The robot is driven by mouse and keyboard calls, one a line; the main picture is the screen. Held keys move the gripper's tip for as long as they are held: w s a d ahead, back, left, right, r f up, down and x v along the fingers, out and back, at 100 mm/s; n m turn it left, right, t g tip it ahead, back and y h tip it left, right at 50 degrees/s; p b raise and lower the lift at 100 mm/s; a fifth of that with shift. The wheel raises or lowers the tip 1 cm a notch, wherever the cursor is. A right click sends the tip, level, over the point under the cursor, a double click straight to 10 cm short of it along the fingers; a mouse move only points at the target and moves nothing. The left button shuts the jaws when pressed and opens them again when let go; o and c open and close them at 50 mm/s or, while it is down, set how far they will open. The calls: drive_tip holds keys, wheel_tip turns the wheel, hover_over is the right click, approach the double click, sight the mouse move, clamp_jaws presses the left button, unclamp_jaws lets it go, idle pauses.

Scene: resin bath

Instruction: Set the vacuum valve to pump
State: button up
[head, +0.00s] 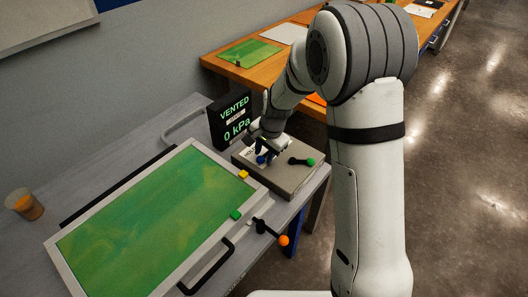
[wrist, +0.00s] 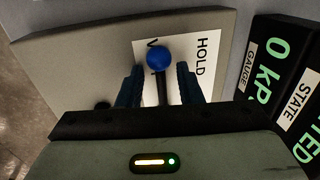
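A grey valve box (head: 300,178) stands at the right end of the bench. A lever with a blue ball knob (head: 261,160) is on it, over a white label; in the wrist view the blue knob (wrist: 160,58) lies beside the word HOLD and partly covers a word starting with V. A second lever with a green knob (head: 310,162) points right on the box. My gripper (wrist: 160,68) is low over the box, open, its fingers on either side of the blue-knobbed lever with gaps visible. No "pump" wording is readable.
A black display (head: 234,120) reads VENTED and 0 kPa. A framed green panel (head: 150,225) fills the bench left of the box, with an orange-knobbed lever (head: 284,240) at its front. A cup (head: 25,204) stands far left. A wooden table (head: 225,66) is behind.

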clamp_jaws()
